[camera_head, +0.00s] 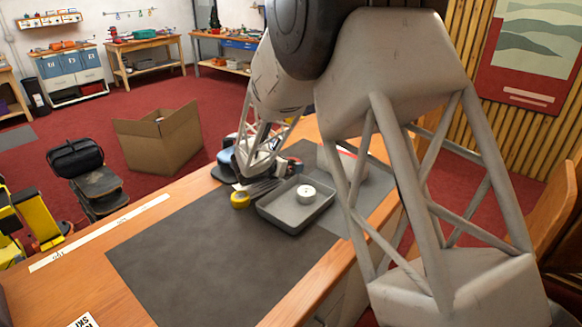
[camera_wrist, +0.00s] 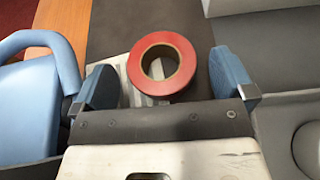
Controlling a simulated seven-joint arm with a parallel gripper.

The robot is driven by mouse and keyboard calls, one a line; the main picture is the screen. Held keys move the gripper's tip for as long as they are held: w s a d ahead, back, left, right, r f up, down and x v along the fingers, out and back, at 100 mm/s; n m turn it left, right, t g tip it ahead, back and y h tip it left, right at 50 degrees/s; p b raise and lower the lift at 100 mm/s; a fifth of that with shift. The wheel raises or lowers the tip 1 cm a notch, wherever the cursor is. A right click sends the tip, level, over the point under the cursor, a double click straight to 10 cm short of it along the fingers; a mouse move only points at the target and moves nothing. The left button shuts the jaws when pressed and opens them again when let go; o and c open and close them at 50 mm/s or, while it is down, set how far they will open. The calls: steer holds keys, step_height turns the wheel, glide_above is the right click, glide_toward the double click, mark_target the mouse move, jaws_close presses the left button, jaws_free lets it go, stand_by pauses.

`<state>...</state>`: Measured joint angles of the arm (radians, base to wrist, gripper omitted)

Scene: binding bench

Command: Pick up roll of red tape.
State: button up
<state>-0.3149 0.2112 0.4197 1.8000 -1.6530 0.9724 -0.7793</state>
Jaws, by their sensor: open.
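The roll of red tape (camera_wrist: 133,72) shows in the wrist view as a red ring with a tan core and an open centre. It appears to lie flat, partly over some pale flat strips. My gripper (camera_wrist: 161,72) is open, with one blue finger on each side of the roll and a visible gap at both sides. I cannot tell how far above the roll the fingers are. In the head view my gripper (camera_head: 258,178) is over the far part of the bench, behind the grey tray. I cannot make out the red roll for certain there.
A grey tray (camera_head: 268,213) holding a white roll (camera_head: 306,193) sits close by. A yellow roll (camera_head: 240,200) lies left of it. A light blue object with a handle (camera_wrist: 35,105) is close to my left finger in the wrist view. The dark mat's near part (camera_head: 190,265) is clear.

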steer(key=shift+x, duration=0.85)
steer(key=c, duration=0.9)
